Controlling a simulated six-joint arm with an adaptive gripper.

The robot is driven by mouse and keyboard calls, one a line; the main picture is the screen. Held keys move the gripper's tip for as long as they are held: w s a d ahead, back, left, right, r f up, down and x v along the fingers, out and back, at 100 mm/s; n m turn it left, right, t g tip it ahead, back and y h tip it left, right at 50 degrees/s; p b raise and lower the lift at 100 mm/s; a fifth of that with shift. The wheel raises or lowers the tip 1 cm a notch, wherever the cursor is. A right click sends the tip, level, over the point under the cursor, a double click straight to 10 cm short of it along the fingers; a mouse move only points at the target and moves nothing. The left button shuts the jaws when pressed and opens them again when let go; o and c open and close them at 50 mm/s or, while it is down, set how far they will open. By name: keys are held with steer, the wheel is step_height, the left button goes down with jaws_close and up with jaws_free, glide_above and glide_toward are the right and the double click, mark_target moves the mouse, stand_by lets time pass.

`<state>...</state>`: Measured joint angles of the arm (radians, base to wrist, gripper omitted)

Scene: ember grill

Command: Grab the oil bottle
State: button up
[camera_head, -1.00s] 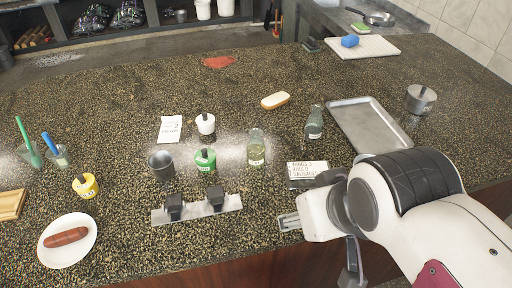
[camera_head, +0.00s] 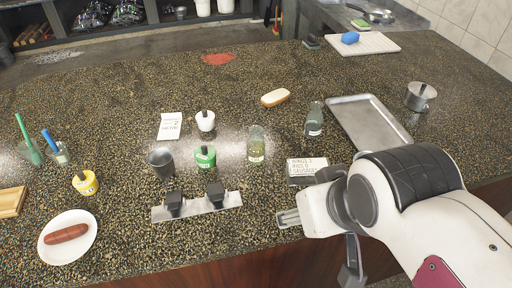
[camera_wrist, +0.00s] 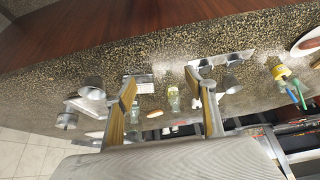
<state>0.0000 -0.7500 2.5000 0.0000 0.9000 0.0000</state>
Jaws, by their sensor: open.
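The likely oil bottle (camera_head: 256,145) is clear glass with yellow-green liquid and a pale label. It stands upright mid-counter in the head view. My gripper (camera_head: 288,218) is at the counter's front edge, right of and nearer than the yellow-green bottle, apart from both bottles. In the wrist view my gripper (camera_wrist: 160,78) has its fingers spread with nothing between them. The yellow-green bottle (camera_wrist: 173,98) shows beyond, in the gap between the fingers.
A lettered card (camera_head: 307,168) lies just behind my gripper. A metal holder (camera_head: 197,207) with two black parts is to its left. A green-labelled jar (camera_head: 205,158) and a metal cup (camera_head: 161,163) stand left of the yellow-green bottle. A metal tray (camera_head: 368,122) is at right.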

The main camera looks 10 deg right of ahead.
steer(key=w+d+r+n+t+h, duration=0.15)
steer(key=w+d, duration=0.25)
steer(key=w, duration=0.4)
steer(key=w+d+t+h, duration=0.1)
steer(key=w+d+t, duration=0.1)
steer(key=w+d, duration=0.4)
steer(key=w+d+r+n+t+h, duration=0.1)
steer(key=w+d+t, duration=0.15)
steer(key=w, duration=0.65)
steer(key=w+a+f+n+y, duration=0.2)
steer(key=w+f+n+y, duration=0.2)
steer(key=w+f+y, duration=0.25)
steer(key=s+a+f+y, duration=0.1)
steer(key=f+y, duration=0.1)
steer(key=s+a+f+n+g+y, duration=0.1)
steer(key=s+a+f, duration=0.1)
steer(key=s+a+f+n+y, duration=0.1)
steer(key=a+f+y, duration=0.1)
steer(key=shift+s+g+y, duration=0.3)
steer(key=shift+s+a+y, duration=0.3)
steer(key=shift+s+y, duration=0.05)
steer(key=shift+y, duration=0.05)
